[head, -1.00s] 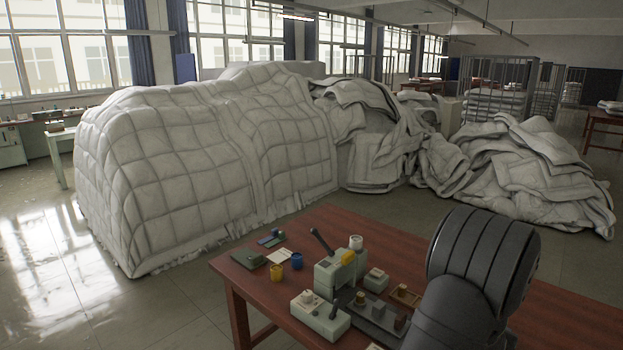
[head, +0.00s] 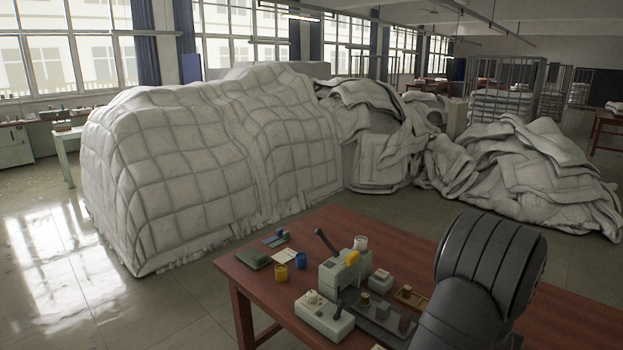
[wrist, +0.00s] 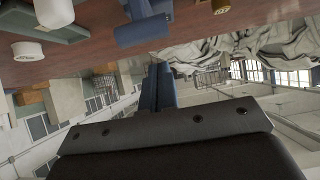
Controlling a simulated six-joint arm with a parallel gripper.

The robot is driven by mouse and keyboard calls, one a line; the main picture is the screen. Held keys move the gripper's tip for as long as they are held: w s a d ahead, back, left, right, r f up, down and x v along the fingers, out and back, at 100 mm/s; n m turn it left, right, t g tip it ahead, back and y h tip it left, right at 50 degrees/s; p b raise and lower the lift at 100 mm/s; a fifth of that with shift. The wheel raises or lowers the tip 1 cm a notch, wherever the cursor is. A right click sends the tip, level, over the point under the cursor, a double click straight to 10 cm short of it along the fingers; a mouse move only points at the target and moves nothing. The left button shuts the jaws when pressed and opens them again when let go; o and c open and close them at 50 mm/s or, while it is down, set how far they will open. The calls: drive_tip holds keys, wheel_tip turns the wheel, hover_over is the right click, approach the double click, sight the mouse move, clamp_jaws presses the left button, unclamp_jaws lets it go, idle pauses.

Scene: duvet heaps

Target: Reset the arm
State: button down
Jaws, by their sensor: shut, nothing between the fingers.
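My gripper (wrist: 161,85) shows in the wrist view as two blue-grey fingers pressed together, with nothing between them. In the head view only my dark ribbed arm shows, at the lower right in front of the table; the gripper itself is not seen there. A red-brown table (head: 380,230) stands below the arm. On it sits a pale green hand press (head: 340,272) with a dark lever. The wrist view looks upside down, with the table top (wrist: 90,58) along its upper edge.
A large quilted duvet heap (head: 190,165) fills the left and middle. A looser heap (head: 525,175) lies right. Floor (head: 190,310) is clear left of the table.

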drive_tip(key=s+a, duration=0.8)
drive_tip(key=w+d, duration=0.7)
drive_tip(key=shift+w+d, duration=0.15)
drive_tip(key=shift+d, duration=0.05)
drive_tip(key=w+d+r+g+y, duration=0.2)
drive_tip(key=w+d+g+y, duration=0.3)
drive_tip(key=w+d, duration=0.5)
drive_tip(key=shift+r, duration=0.4)
idle(0.4)
